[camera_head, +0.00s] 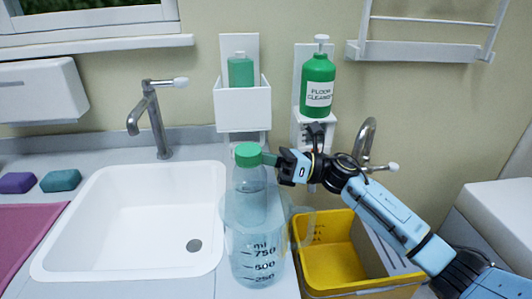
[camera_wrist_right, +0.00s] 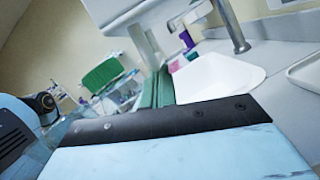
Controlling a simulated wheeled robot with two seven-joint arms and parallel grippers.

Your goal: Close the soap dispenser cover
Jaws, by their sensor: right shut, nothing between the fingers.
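The white wall-mounted dispenser (camera_head: 243,108) holds a green bottle (camera_head: 241,70). Its front is a white box-like panel below the bottle's top, and the upper part of the bottle is exposed. I cannot tell for sure whether this panel is the cover. My right gripper (camera_head: 269,158) is below the dispenser, just right of the green cap of a clear bottle. Its green fingers (camera_wrist_right: 158,90) are together and empty. I cannot tell whether they touch the cap. My left gripper is out of view.
The clear graduated bottle (camera_head: 260,235) stands on the counter in front of my right gripper. A white sink (camera_head: 120,235) is to its left, and a yellow bin (camera_head: 330,255) is to its right. A green floor cleaner bottle (camera_head: 318,80) sits on a wall bracket, above a second tap (camera_head: 367,138).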

